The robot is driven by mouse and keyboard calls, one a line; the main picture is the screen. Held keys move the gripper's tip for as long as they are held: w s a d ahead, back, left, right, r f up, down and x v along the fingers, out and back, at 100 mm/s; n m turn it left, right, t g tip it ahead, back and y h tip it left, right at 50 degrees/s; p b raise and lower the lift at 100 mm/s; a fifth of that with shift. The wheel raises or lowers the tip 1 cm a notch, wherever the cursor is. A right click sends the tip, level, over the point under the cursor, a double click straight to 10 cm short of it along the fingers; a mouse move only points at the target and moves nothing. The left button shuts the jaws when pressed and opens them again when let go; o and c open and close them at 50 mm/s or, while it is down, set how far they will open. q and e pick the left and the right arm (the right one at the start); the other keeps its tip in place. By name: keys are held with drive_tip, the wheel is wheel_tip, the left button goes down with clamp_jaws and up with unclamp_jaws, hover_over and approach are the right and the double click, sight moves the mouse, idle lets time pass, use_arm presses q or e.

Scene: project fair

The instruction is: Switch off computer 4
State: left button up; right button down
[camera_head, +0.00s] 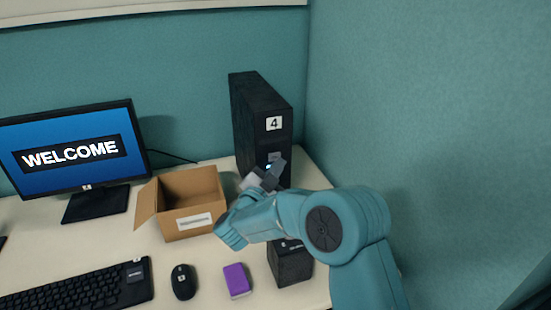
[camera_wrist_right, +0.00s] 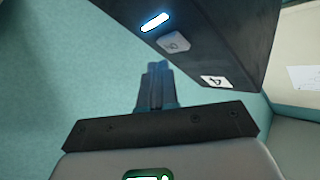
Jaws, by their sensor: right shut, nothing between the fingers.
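Computer 4 is a black upright tower (camera_head: 258,105) at the back right of the desk, with a white "4" label on its front. In the right wrist view the tower (camera_wrist_right: 205,30) shows a glowing white-blue light strip and a grey button (camera_wrist_right: 174,43) near the "4" label. My right gripper (camera_head: 272,172) is in front of the lower half of the tower's front. In the right wrist view the gripper (camera_wrist_right: 158,68) is shut and empty, with its tips just below the button; I cannot tell whether they touch. My left gripper is not in view.
A lit monitor reading WELCOME (camera_head: 72,150) stands left. An open cardboard box (camera_head: 190,190) sits beside my right gripper. A keyboard (camera_head: 80,288), mouse (camera_head: 183,282), purple block (camera_head: 237,280) and dark box (camera_head: 290,266) lie in front. Partition walls close the back and right.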

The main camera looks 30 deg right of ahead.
drive_tip(key=shift+w+d, duration=0.1)
drive_tip(key=shift+w, duration=0.25)
drive_tip(key=shift+w+d, duration=0.1)
drive_tip(key=shift+w, duration=0.3)
idle(0.5)
drive_tip(key=shift+s+b, duration=0.15)
drive_tip(key=shift+b, duration=0.2)
drive_tip(key=shift+s+a+b, duration=0.2)
drive_tip(key=shift+s+b, duration=0.15)
drive_tip(key=shift+s, duration=0.35)
drive_tip(key=shift+s, duration=0.1)
drive_tip(key=s+b, duration=0.1)
drive_tip(key=s, duration=0.1)
drive_tip(key=s+a+b, duration=0.1)
drive_tip(key=s, duration=0.2)
drive_tip(key=shift+s+a, duration=0.2)
drive_tip(key=shift+s, duration=0.15)
